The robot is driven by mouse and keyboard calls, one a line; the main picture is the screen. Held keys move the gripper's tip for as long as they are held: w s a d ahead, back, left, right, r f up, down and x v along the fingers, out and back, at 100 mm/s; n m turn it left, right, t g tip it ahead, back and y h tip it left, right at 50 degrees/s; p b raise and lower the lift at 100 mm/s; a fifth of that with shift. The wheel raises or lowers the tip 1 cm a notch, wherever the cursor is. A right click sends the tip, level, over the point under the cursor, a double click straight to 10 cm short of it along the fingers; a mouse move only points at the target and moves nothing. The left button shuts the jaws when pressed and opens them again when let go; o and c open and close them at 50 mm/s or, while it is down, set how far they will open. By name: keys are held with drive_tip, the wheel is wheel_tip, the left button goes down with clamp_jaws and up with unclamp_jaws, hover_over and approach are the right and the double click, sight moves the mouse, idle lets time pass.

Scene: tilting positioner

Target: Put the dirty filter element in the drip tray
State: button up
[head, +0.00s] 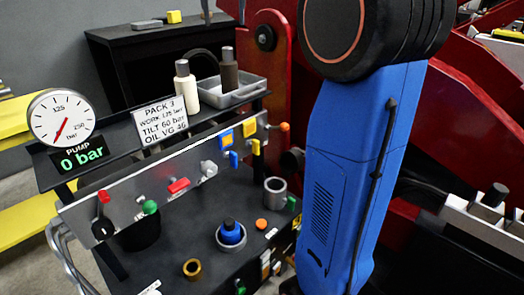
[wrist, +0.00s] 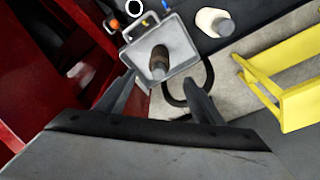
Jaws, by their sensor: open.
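The dirty filter element, a brown cylinder with a grey end (head: 229,72), stands upright in the grey drip tray (head: 243,95) on the upper shelf. In the wrist view the brown element (wrist: 158,62) is inside the tray (wrist: 181,44), apart from its walls as far as I can tell. My gripper (wrist: 158,80) is open and empty, its fingers spread on either side of the element. In the head view the fingertips (head: 224,20) show above the element, with a gap between.
A white bottle-like element with a grey cap (head: 186,84) stands left of the tray. A pressure gauge (head: 62,118) and a sign (head: 160,118) are on the shelf's left. Below are a valve panel (head: 140,190) and a dark bench. A red machine frame (head: 275,60) rises to the right.

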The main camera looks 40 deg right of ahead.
drive_tip(key=s+a+f+n+t, duration=0.1)
drive_tip(key=s+a+f+n, duration=0.1)
drive_tip(key=s+f, duration=0.7)
drive_tip(key=s+a+f+n+t, duration=0.1)
drive_tip(key=s+a+f+n, duration=0.1)
drive_tip(key=s+f, duration=0.8)
drive_tip(key=s+a+f+n+t+y, duration=0.1)
drive_tip(key=s+a+f, duration=0.3)
drive_tip(key=s+f, duration=0.6)
wheel_tip(320, 180, down, 9)
drive_tip(key=shift+r+n, duration=0.15)
drive_tip(key=shift+n, duration=0.45)
